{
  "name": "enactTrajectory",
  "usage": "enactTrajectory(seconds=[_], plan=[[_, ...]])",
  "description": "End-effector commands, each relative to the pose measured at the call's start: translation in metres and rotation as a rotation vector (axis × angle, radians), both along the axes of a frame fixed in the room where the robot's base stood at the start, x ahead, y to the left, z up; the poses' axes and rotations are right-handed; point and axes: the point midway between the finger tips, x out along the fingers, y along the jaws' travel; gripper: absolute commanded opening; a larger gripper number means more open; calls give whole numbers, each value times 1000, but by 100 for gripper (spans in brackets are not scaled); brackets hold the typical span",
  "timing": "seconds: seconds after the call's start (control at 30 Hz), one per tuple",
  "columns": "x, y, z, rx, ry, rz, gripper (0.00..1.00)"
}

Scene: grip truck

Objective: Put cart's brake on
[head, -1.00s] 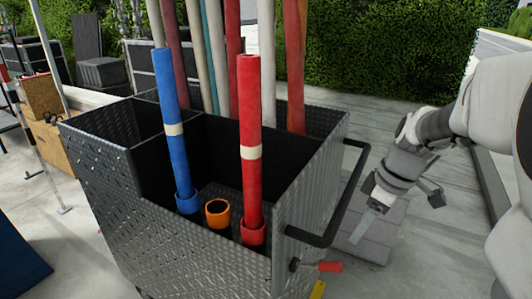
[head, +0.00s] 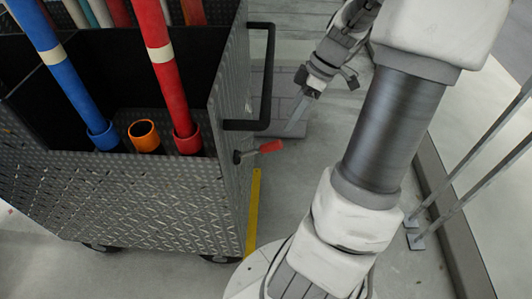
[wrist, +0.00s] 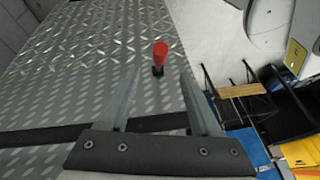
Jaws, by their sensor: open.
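The cart (head: 120,205) is a dark diamond-plate box on casters at the left of the head view. A lever with a red grip (head: 270,147) sticks out to the right from its side, below the black handle bar (head: 268,80). In the wrist view the red grip (wrist: 160,50) stands out from the plate wall (wrist: 90,75). My gripper (head: 297,112) is open and empty, beyond and to the right of the lever. In the wrist view its two fingers (wrist: 160,82) point towards the lever, which shows between and past the fingertips, apart from them.
Blue (head: 60,70) and red (head: 167,75) poles stand in the cart, with an orange ring (head: 144,135) between their sockets. Metal posts (head: 470,160) and a curb are at the right. Open floor lies between.

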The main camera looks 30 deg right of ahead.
Motion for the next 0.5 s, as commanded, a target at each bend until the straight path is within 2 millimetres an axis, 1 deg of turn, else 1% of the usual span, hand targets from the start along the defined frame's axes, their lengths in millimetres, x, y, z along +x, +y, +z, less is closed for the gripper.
enactTrajectory(seconds=[0.03, 0.1, 0.4, 0.5], plan=[[1, 5, -13, 4, 2, 3, 64], [3, 11, -27, 3, 3, 3, 64], [12, 38, -87, 3, 2, 2, 64], [15, 45, -104, 2, 2, 2, 64]])
